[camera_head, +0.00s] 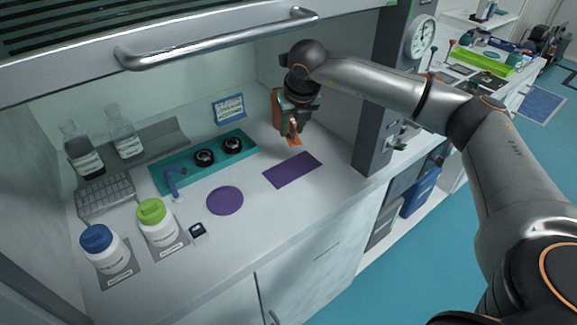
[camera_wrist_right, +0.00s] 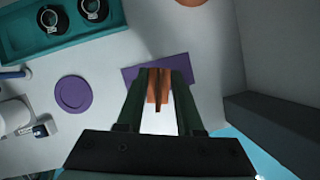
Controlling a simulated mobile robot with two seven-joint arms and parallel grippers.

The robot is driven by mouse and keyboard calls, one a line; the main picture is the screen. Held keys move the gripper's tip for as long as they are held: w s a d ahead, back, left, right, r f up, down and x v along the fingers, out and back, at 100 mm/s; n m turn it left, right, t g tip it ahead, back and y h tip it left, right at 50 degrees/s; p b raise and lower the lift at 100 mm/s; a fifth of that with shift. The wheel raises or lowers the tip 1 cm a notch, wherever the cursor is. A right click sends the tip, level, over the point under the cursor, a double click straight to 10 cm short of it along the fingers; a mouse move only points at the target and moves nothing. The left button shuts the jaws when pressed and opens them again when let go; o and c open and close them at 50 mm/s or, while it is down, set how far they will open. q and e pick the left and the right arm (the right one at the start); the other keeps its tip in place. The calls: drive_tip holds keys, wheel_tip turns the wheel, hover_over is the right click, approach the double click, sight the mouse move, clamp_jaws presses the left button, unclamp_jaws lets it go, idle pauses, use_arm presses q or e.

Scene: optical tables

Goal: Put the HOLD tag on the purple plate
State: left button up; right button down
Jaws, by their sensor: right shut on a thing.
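My right gripper (camera_head: 293,127) is shut on an orange tag (camera_head: 294,141), held above the bench inside the hood; no writing on it is readable. In the right wrist view the orange tag (camera_wrist_right: 157,84) sits between the fingertips of the gripper (camera_wrist_right: 158,78). A flat purple rectangle (camera_head: 292,170) lies on the bench just below and in front of the tag. It also shows behind the fingers in the right wrist view (camera_wrist_right: 130,74). A round purple disc (camera_head: 225,201) lies further left, clear of the gripper. My left gripper is not in view.
A teal tray (camera_head: 215,164) with two black round items lies behind the disc. White bottles with blue (camera_head: 97,238) and green (camera_head: 151,211) lids stand at left. A grey post (camera_head: 375,130) stands right of the gripper. The bench around the purple rectangle is clear.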

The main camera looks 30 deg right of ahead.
sight(296, 139)
drive_tip(key=shift+w+d+f+m, duration=0.1)
drive_tip(key=shift+w+f+m, duration=0.05)
drive_tip(key=shift+m, duration=0.15)
wheel_tip(296, 139, down, 9)
drive_tip(key=shift+f+p, duration=0.15)
drive_tip(key=shift+p, duration=0.2)
drive_tip(key=shift+f, duration=0.1)
drive_tip(key=shift+f, duration=0.15)
drive_tip(key=c, duration=0.5)
unclamp_jaws()
drive_tip(key=shift+c, duration=0.2)
drive_tip(key=shift+r, duration=0.65)
drive_tip(key=v, duration=1.1)
drive_tip(key=shift+r, duration=0.1)
